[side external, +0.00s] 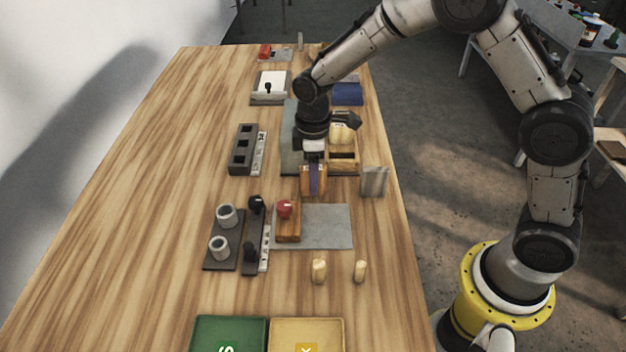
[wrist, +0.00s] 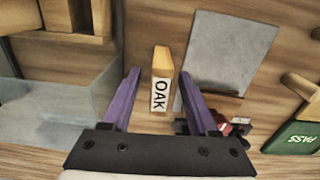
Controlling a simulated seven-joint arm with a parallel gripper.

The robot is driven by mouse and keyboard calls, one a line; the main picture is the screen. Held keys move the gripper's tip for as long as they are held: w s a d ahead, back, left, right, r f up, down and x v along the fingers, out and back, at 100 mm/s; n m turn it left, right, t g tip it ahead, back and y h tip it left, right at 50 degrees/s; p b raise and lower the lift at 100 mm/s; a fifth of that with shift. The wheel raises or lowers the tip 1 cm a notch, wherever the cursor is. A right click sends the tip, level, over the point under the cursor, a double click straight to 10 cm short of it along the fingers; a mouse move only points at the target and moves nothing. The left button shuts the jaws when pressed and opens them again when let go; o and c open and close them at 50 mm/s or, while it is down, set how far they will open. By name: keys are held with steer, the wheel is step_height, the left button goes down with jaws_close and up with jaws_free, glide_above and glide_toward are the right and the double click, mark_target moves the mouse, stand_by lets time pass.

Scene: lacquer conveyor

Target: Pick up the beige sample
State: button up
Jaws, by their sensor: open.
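A tan block with a white OAK label (wrist: 161,66) stands between my fingers in the wrist view. It looks like the beige sample, though its colour is closer to light wood. My gripper (wrist: 160,76) is open, with a purple finger on each side of the block and a visible gap to each. In the side view my gripper (side external: 314,188) points down over an orange-brown block (side external: 305,182), whose middle is hidden by the finger. Two small pale beige pieces (side external: 319,271) (side external: 360,271) stand apart on the table, nearer the camera.
A grey plate (side external: 330,228) lies close by, with a red-knobbed wooden block (side external: 288,228) at its left edge. A grey upright block (side external: 374,181) stands right of my gripper. Green (side external: 231,332) and yellow (side external: 307,332) trays sit in front. The table's left side is clear.

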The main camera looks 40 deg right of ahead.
steer(key=shift+c, duration=0.3)
jaws_close()
